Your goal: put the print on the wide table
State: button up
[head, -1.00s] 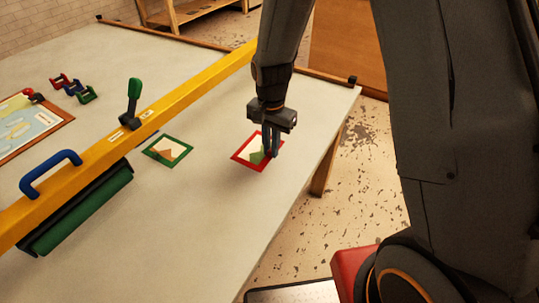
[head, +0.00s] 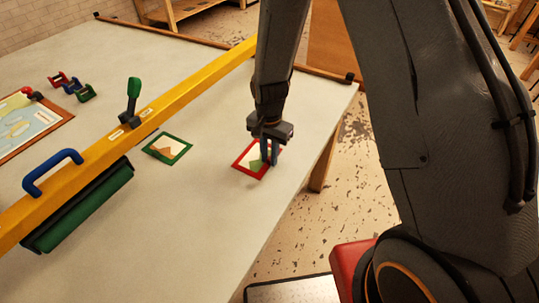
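The print (head: 244,164) has a red border, a pale middle and a green shape. It is at the right part of the wide pale table (head: 200,220), flat or nearly so. My gripper (head: 270,160) points down at its right side, with both fingers at the print, and appears shut on it. The fingers cover part of the print. I cannot tell whether its underside touches the table.
A green-bordered print (head: 166,148) lies to the left. A yellow bar (head: 150,115) with a blue handle (head: 52,171), a green lever (head: 133,95) and a green roller (head: 85,210) crosses the table. Small clamps (head: 72,85) and a framed map (head: 28,125) lie far left. The front is clear.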

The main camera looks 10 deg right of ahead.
jog(key=shift+o, duration=1)
notch_tip(320, 180, up, 12)
jog(key=f+b, duration=0.1)
jog(key=b, duration=0.2)
jog(key=s+d+r+n, duration=0.2)
jog(key=s+d+n, duration=0.1)
jog(key=s+d, duration=0.2)
jog(key=s+d+r+n+t, duration=0.1)
jog(key=s+d+r+n, duration=0.1)
jog(key=s+d+n, duration=0.2)
jog(key=s+d, duration=0.2)
jog(key=s, duration=0.2)
jog(key=shift+d+r+n, duration=0.15)
jog(key=shift+r+n, duration=0.15)
